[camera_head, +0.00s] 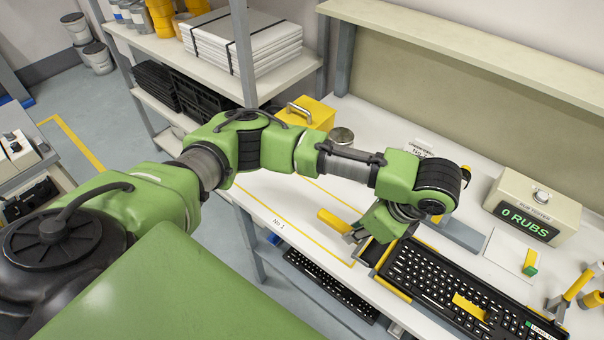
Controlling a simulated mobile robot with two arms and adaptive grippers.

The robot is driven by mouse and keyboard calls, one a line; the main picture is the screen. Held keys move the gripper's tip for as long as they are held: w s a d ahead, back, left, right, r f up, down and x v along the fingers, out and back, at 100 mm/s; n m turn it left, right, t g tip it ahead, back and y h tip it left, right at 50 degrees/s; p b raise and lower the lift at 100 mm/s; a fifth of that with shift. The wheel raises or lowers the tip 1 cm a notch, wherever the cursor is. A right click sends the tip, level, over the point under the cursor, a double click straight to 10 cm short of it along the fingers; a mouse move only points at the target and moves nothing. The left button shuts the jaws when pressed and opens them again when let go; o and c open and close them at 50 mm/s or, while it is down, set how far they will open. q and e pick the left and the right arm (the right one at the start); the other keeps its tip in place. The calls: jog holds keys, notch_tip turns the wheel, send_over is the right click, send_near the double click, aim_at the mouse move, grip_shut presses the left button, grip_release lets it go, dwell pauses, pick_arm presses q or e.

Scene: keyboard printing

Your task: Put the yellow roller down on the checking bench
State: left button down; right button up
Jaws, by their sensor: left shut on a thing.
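My left gripper (357,235) is at the front of the white bench (280,205), beside the left end of a black keyboard (440,278). It is shut on a yellow roller (334,221), whose yellow cylinder sticks out to the left of the fingers. The roller is over the bench area marked "No 1", near its yellow lines. I cannot tell whether it touches the bench top. The wrist and forearm hide part of the gripper and the bench behind. My right gripper is not in view.
A rub counter box (520,218) reading "0 RUBS" stands at the back right. A yellow case (303,113) and a round metal tin (341,136) stand behind my arm. Yellow-handled tools (578,283) are at the right edge. Another keyboard (330,285) lies below the bench top.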

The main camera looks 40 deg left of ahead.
pick_arm(q)
jog(key=w+a+f, duration=0.2)
jog(key=a, duration=0.1)
jog(key=w+a+f, duration=0.5)
jog(key=a+f, duration=0.1)
jog(key=shift+w+a+f+b, duration=0.15)
jog(key=shift+w+a+b, duration=0.1)
jog(key=shift+b, duration=0.1)
jog(key=shift+w+a+f, duration=0.1)
jog(key=shift+f, duration=0.1)
jog(key=shift+w+a+f, duration=0.15)
jog(key=shift+a+f, duration=0.05)
jog(key=shift+f, duration=0.1)
notch_tip(320, 180, down, 3)
jog(key=shift+a+f+p, duration=0.15)
jog(key=shift+p, duration=0.2)
jog(key=shift+f, duration=0.15)
jog(key=c, duration=2.3)
grip_release()
jog(key=shift+f, duration=0.1)
jog(key=o, duration=0.4)
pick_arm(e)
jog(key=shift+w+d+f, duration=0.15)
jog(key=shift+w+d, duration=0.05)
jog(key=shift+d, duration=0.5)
